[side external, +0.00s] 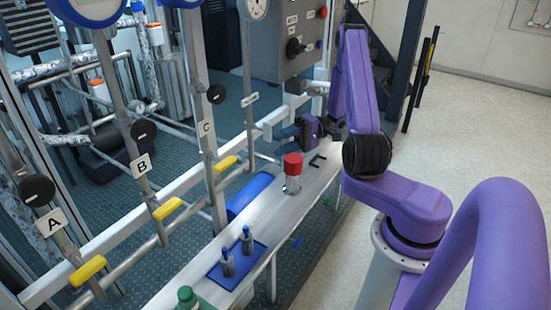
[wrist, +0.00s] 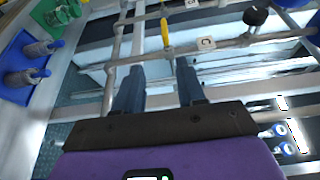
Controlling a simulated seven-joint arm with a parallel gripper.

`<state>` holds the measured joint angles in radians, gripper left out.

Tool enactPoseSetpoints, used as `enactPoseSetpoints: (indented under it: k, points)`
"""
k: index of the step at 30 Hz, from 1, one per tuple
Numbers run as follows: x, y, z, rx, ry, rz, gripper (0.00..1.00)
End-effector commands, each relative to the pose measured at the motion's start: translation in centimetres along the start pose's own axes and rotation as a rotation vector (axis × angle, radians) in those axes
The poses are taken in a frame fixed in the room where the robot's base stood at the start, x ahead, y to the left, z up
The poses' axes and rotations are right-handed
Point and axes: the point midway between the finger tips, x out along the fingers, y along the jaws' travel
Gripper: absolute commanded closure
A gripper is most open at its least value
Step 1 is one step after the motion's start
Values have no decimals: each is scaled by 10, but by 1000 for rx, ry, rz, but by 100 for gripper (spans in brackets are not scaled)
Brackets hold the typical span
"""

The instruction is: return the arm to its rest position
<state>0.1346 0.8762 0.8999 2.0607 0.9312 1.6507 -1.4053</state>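My gripper (side external: 286,132) is over the far end of the narrow grey bench in the side external view, beyond the red-capped bottle. Its fingers point left toward the pipe rack. In the wrist view my gripper (wrist: 158,80) has its two dark blue fingers spread apart, with nothing held between them. Pipes and a yellow handle (wrist: 165,34) show beyond the fingertips. My purple arm is folded, with its elbow raised at the right of the side external view. The lower part of the gripper is partly hard to make out there.
Pipes with yellow handles (side external: 167,209) and black knobs line the left. A grey control box (side external: 287,40) stands behind the gripper. Floor at right is clear.

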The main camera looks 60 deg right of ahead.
Motion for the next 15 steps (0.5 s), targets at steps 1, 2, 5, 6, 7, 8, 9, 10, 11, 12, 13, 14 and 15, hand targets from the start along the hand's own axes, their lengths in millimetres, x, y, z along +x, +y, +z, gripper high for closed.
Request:
enactPoseSetpoints:
  k: [1,2,5,6,7,8,9,10,11,12,13,14,15]
  points:
    - [-3,1,3,8,-26,54,61]
    - [-5,3,6,18,-46,97,61]
    - [-21,14,19,57,-120,306,61]
    - [-31,19,24,71,-146,410,61]
    - [-40,23,27,80,-159,491,61]
    - [-49,26,29,86,-171,571,61]
    - [-63,30,32,91,-179,677,61]
    - [-74,32,33,93,-180,756,61]
    - [-85,34,33,90,-178,833,61]
    - [-102,34,33,84,-168,937,61]
    - [-114,34,32,76,-157,1014,61]
    - [-127,33,30,66,-145,1088,61]
    - [-143,30,27,48,-122,1181,61]
